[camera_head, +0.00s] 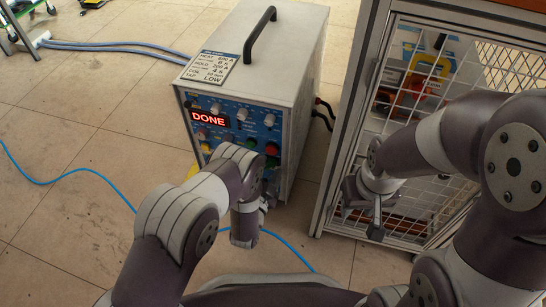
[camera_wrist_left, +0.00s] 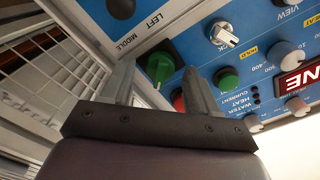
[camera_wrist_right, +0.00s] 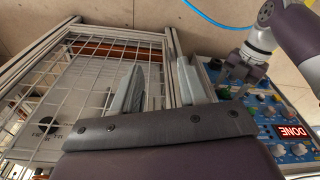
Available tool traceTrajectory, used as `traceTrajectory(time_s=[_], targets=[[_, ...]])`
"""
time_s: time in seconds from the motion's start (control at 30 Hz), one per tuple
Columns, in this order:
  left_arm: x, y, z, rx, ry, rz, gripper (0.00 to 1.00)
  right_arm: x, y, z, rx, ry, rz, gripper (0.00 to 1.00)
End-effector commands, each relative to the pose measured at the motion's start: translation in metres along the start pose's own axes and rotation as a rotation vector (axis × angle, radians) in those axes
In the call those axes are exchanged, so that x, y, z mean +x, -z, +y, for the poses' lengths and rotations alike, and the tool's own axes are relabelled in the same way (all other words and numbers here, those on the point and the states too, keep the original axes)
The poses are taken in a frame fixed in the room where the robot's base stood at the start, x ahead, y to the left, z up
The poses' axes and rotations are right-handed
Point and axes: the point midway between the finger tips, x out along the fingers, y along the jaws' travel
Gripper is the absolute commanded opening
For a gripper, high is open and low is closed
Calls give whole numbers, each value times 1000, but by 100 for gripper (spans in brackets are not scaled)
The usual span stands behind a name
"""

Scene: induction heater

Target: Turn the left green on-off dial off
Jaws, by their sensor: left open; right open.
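My left gripper (camera_head: 262,200) is low in front of the panel in the head view. In the left wrist view its fingers (camera_wrist_left: 160,88) are open, one on each side of the dial. I cannot tell whether they touch it. My right gripper (camera_head: 362,212) is open and empty beside the wire cage; its spread fingers show in the right wrist view (camera_wrist_right: 160,85).
The heater's display (camera_head: 209,118) reads "DONE". A round green control (camera_wrist_left: 226,79) and a red one (camera_wrist_left: 180,102) are close to my left fingers. A wire-mesh cabinet (camera_head: 340,145) stands right of the heater. Blue hoses (camera_head: 75,180) lie on the tiled floor.

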Motion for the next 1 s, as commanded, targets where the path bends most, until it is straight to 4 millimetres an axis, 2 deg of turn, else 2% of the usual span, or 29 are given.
traceTrajectory(time_s=[0.3,0.47,0.5,0.77,1.0], targets=[[-1,0,0,0,-1,-1,60,0,0,0,0,0,0,43],[-1,0,0,-1,-1,-1,8,0,0,0,0,0,0,43],[-1,0,0,-1,-1,-1,5,0,0,0,0,0,0,43],[-1,0,0,-22,-1,-1,5,-2,0,0,0,0,0,43],[-1,1,-1,-138,-1,-3,5,-10,1,0,0,0,0,43]])
